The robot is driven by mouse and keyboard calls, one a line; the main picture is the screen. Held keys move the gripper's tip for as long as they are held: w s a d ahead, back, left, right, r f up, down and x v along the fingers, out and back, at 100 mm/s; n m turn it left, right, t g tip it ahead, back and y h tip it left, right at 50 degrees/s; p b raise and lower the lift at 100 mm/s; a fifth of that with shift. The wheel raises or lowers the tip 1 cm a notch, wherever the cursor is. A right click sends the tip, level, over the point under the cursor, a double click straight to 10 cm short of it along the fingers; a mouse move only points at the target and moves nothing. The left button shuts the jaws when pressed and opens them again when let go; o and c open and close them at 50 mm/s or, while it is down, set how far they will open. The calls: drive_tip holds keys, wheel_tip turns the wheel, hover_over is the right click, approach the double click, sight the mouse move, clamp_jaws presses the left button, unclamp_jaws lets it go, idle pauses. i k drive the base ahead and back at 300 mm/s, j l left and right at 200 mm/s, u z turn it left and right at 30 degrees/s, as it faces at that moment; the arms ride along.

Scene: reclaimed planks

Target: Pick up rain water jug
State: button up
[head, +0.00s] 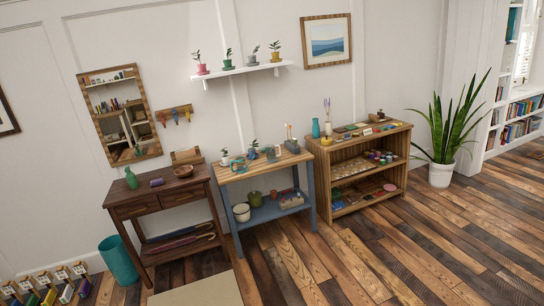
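I cannot tell for sure which thing is the rain water jug. Several small vessels could be a jug. A green bottle-like vessel (131,178) stands on the dark wood console (157,195) at the left. A teal vase-like vessel (316,128) stands at the left end of the wooden shelf unit's top (350,142). The blue-legged bench (263,166) in the middle holds small potted plants and a dark grey container (292,146) with sticks. Pots stand on its lower shelf, among them a cream one (242,212). All are far off and small. My gripper is not in view.
A teal bin (118,260) stands on the floor at the lower left, beside a row of small boxes (45,286). A flat beige surface (200,291) is at the bottom edge. A potted plant (440,173) stands at right. The plank floor (390,260) is clear at the lower right.

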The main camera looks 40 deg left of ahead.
sight(274, 153)
drive_tip(key=u, duration=1.3)
